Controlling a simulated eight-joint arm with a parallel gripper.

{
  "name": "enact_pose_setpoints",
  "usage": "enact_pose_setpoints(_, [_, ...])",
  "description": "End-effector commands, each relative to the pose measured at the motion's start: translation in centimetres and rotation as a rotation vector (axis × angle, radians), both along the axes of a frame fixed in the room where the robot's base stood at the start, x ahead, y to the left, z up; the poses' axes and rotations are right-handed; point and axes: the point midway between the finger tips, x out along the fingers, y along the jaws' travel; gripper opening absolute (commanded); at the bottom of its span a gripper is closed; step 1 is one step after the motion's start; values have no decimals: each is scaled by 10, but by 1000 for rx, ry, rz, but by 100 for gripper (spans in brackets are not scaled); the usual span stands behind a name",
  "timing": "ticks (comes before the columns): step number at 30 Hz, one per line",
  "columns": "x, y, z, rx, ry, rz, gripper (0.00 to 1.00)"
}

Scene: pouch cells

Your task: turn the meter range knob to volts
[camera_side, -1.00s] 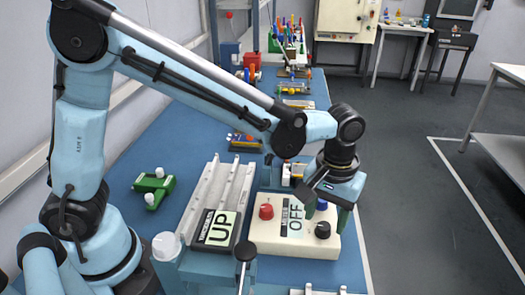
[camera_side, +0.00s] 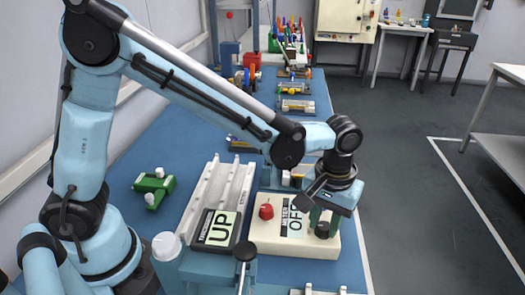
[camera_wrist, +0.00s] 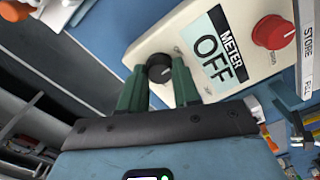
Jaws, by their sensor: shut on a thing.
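The meter is a cream box (camera_side: 268,238) on the bench; its label reads "METER" in the wrist view and its display (camera_wrist: 212,60) reads "OFF". Its black round knob (camera_side: 322,231) is at the near right of the box in the side view; in the wrist view the knob (camera_wrist: 159,68) shows a pale pointer line. My gripper (camera_side: 324,223) points down at this knob with its green fingers. In the wrist view my gripper (camera_wrist: 160,72) has one finger on each side of the knob and is shut on it. The fingers hide part of the knob's sides.
A red knob (camera_side: 266,211) sits on the same box, left of the display. A pale ribbed rack (camera_side: 215,200) with an "UP" display stands to the left. A green fixture (camera_side: 153,187) lies farther left. The floor right of the bench is clear.

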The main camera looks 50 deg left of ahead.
Motion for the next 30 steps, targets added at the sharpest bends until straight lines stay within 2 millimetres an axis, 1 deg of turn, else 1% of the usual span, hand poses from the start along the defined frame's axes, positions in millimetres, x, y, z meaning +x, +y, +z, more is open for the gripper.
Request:
enact_pose_setpoints(5, [0,0,0,0,0,-26,1])
enact_pose_setpoints(11, [0,0,0,0,1,-118,1])
enact_pose_setpoints(17, [0,0,0,0,1,-279,1])
enact_pose_setpoints(30, [0,0,0,-1,1,-690,1])
